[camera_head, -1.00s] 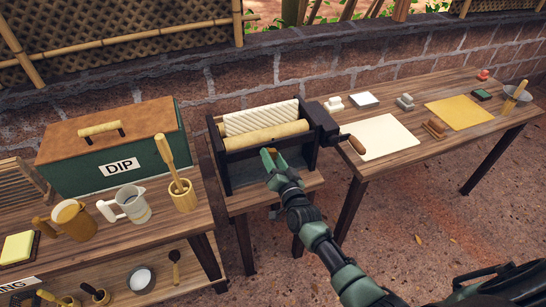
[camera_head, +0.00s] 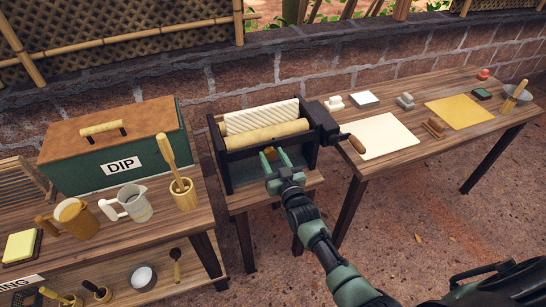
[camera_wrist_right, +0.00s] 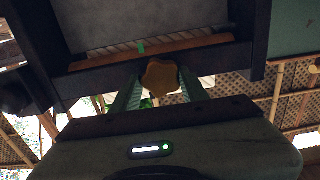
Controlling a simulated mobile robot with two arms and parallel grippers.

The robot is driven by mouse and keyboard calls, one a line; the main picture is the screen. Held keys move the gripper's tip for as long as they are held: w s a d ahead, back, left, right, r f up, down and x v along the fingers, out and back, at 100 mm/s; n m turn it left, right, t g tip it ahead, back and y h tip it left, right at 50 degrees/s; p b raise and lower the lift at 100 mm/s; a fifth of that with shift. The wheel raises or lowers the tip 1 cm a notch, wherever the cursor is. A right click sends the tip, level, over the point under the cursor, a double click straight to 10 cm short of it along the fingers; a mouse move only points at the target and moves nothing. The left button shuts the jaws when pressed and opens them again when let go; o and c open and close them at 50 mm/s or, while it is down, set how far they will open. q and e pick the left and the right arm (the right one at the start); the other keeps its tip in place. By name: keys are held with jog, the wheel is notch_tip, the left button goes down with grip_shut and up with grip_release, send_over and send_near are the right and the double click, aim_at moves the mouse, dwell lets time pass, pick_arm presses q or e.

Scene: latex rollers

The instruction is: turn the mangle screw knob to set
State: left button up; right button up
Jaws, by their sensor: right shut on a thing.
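The mangle (camera_head: 236,171) is a dark frame with a pale ribbed roller (camera_head: 262,117) behind a smooth yellowish roller (camera_head: 268,136). Its screw knob (camera_head: 269,153) is small and ochre, on the near side below the rollers. In the right wrist view the knob (camera_wrist_right: 160,77) shows a lobed face between my two green fingers, with a small green mark (camera_wrist_right: 141,46) above it. My right gripper (camera_head: 273,163) is shut on the knob, and it also shows in the right wrist view (camera_wrist_right: 161,88). My left gripper is out of view.
The mangle's crank handle (camera_head: 357,144) sticks out to the right, near a cream sheet (camera_head: 385,136) on the right table. A green DIP box (camera_head: 75,163), jugs and a wooden pot (camera_head: 184,195) stand on the left table. A brick wall runs behind.

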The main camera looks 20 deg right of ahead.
jog(key=shift+f, duration=0.15)
dwell(0.3)
jog(key=o, duration=1.4)
jog(key=shift+c, duration=0.2)
jog(key=s+b, duration=0.1)
jog(key=s, duration=0.6)
jog(key=shift+s, duration=0.4)
